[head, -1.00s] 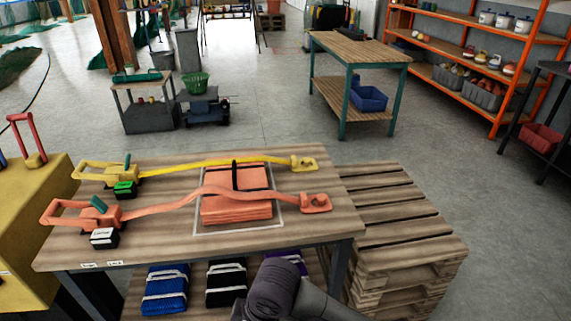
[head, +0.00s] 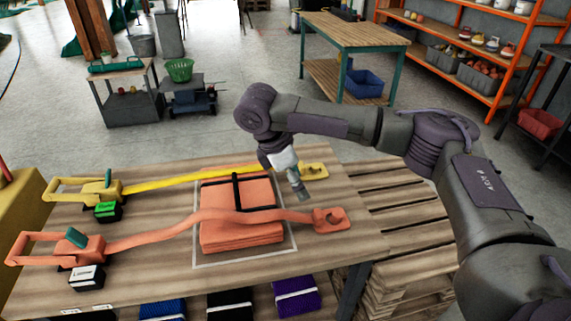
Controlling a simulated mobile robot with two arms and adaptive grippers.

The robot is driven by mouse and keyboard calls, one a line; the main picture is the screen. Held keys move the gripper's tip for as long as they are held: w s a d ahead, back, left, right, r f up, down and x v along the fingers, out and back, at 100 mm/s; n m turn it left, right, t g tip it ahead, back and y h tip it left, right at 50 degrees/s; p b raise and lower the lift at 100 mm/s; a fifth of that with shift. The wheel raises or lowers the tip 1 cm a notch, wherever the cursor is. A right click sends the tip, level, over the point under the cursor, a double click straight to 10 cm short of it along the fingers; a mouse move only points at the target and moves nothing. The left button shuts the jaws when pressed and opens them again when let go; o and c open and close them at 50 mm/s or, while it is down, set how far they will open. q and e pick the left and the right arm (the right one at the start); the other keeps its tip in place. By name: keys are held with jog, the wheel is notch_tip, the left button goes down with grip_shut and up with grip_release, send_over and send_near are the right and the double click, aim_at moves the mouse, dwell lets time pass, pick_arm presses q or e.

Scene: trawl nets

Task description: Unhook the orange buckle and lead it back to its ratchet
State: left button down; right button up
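The orange buckle (head: 331,219) lies at the right part of the wooden table (head: 140,275), at the end of an orange strap (head: 150,229). The strap runs left over a folded orange stack (head: 238,195) to the orange ratchet (head: 88,247) at the table's left. Whether the buckle is caught on anything cannot be seen. My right gripper (head: 302,193) points down above the table, up and left of the orange buckle and apart from it. Its fingers are too small to tell open from shut. My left gripper is not in view.
A yellow strap (head: 170,182) runs from a yellow ratchet (head: 92,190) to a yellow buckle (head: 316,172) behind my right gripper. Black bands cross the orange stack, inside a pale outline. Pallets (head: 400,205) stand right of the table. Bundles lie on the shelf below.

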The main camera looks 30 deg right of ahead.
send_near(321, 214)
jog(key=f, duration=0.2)
jog(key=x, duration=0.3)
jog(key=shift+w+d+f, duration=0.15)
jog(key=shift+f, duration=0.1)
jog(key=x, duration=0.3)
jog(key=shift+d+f, duration=0.15)
jog(key=shift+f, duration=0.1)
jog(key=shift+d+f, duration=0.1)
jog(key=shift+f, duration=0.2)
jog(key=shift+d+f, duration=0.1)
jog(key=shift+f, duration=0.1)
grip_shut()
jog(key=shift+d, duration=0.15)
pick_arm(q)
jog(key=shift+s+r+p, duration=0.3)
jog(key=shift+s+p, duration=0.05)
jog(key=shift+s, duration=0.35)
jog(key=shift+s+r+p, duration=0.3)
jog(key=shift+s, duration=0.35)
pick_arm(e)
jog(key=shift+s+d, duration=0.2)
jog(key=shift+d, duration=0.05)
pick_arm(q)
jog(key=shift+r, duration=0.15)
